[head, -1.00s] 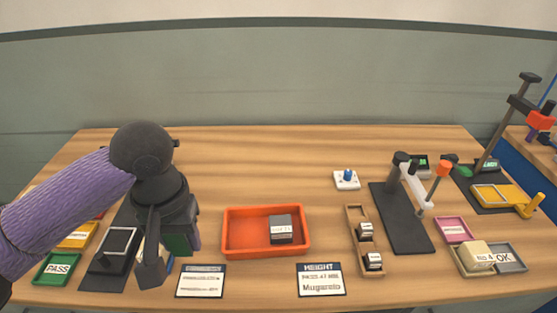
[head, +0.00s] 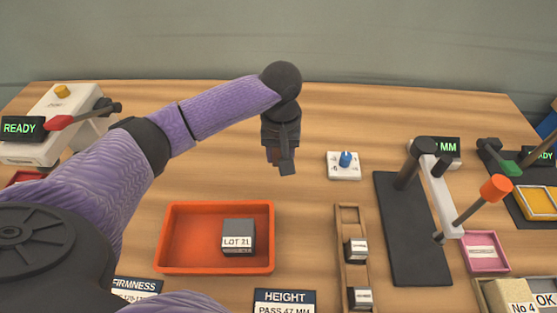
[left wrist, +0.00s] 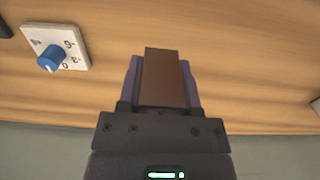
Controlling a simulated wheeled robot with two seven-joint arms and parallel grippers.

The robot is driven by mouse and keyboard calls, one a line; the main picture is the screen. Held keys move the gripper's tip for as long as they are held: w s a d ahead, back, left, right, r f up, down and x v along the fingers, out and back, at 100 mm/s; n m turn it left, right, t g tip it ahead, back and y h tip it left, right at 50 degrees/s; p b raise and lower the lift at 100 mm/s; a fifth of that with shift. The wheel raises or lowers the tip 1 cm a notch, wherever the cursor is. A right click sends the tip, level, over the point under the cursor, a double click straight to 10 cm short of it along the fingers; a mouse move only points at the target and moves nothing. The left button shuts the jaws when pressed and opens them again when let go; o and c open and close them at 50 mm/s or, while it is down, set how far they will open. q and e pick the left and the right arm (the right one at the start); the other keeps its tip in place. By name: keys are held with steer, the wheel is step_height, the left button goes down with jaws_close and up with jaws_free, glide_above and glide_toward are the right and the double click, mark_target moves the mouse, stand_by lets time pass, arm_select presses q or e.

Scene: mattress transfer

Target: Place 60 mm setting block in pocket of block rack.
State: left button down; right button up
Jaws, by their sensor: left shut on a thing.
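My left gripper (head: 283,168) hangs above the table, behind the orange tray and left of the white dial box. It is shut on a brown, flat-faced block (left wrist: 165,78), taken as the setting block; no label shows on it. The block sits between the two fingers in the left wrist view, clear of the table. The wooden block rack (head: 342,279) stands to the right of the orange tray. Two dark blocks with white labels (head: 356,250) sit in its middle and near pockets; the far pocket (head: 350,220) looks empty. My right gripper is not in view.
The orange tray (head: 185,268) holds a grey LOT 31 block (head: 238,237). A white box with a blue dial (head: 344,166) stands behind the rack. Right of the rack is a dark-based height gauge (head: 410,255) with an orange-knobbed lever. Bare table lies between tray and dial box.

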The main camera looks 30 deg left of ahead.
mark_target(280, 183)
arm_select(q)
step_height(280, 183, down, 7)
steer(key=b, duration=0.3)
steer(key=shift+s+f, duration=0.1)
steer(key=shift+f, duration=0.1)
steer(key=shift+r, duration=0.2)
steer(key=shift+f, duration=0.15)
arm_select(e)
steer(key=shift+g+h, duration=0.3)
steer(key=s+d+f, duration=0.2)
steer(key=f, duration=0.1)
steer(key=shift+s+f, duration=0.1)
